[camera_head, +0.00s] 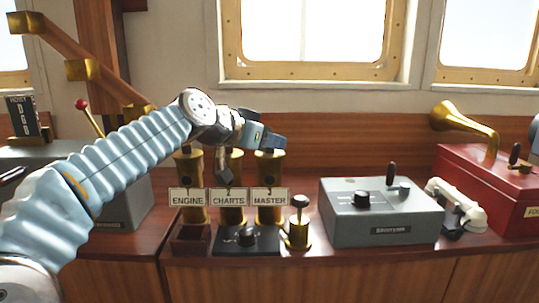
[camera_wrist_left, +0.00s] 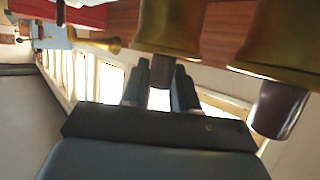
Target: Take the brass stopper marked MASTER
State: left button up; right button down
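Three brass pipes stand in a row, labelled ENGINE (camera_head: 187,198), CHARTS (camera_head: 228,198) and MASTER (camera_head: 270,198). My left gripper (camera_head: 272,139) is at the top of the MASTER pipe and hides its mouth and stopper in the head view. In the left wrist view, upside down, two dark fingers (camera_wrist_left: 160,85) stand apart in front of the MASTER pipe's brass mouth (camera_wrist_left: 172,25). Its dark stopper (camera_wrist_left: 160,100) shows between them; whether they touch it is unclear. A neighbouring pipe (camera_wrist_left: 285,40) has a dark stopper (camera_wrist_left: 278,108) in it. My right gripper is out of view.
A short brass piece with a dark knob (camera_head: 298,232) stands right of the pipes, near a black base with a knob (camera_head: 246,239). Farther right are a grey box (camera_head: 385,228), a white handset (camera_head: 456,205) and a red box with a brass horn (camera_head: 468,116).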

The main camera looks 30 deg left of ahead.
pick_arm(q)
grip_shut()
jog(key=shift+r, duration=0.15)
